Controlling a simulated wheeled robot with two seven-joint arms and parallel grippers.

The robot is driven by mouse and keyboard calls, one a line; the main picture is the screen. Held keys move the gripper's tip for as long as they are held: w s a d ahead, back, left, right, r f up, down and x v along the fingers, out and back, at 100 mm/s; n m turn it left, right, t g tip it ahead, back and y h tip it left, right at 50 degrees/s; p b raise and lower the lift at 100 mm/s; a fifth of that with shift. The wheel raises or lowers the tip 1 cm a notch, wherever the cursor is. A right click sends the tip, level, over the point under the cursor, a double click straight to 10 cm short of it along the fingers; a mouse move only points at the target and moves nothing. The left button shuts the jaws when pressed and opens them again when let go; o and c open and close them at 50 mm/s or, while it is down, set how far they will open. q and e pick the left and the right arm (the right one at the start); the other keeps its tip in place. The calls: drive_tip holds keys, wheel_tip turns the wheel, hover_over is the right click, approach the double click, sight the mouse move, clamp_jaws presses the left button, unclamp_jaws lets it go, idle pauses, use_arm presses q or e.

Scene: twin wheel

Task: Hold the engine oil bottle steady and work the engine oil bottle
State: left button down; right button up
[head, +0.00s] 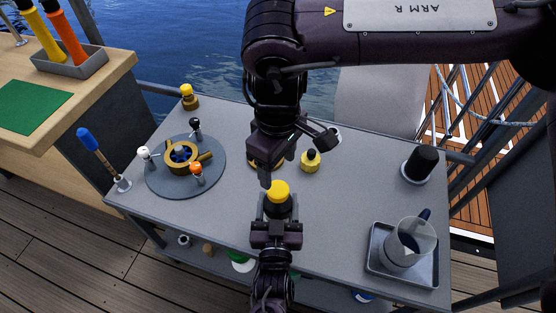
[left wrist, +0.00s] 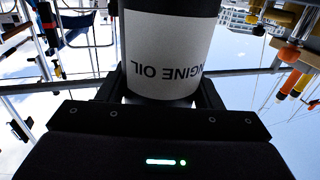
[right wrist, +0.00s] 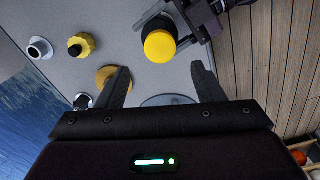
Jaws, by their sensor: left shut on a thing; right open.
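The engine oil bottle (head: 279,207) is dark with a yellow cap (head: 278,190) and stands upright near the front middle of the table. In the left wrist view its white label (left wrist: 165,55) fills the top middle. My left gripper (head: 276,228) is shut on the bottle's body from the front. My right gripper (head: 268,172) is open and empty, just above and behind the cap. In the right wrist view the yellow cap (right wrist: 159,46) lies beyond the spread fingers (right wrist: 158,85), apart from them.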

sight(278, 188)
drive_tip(key=m, duration=0.5)
drive_tip(key=shift+f+m, duration=0.1)
drive_tip(key=shift+m, duration=0.2)
drive_tip(key=shift+f, duration=3.9)
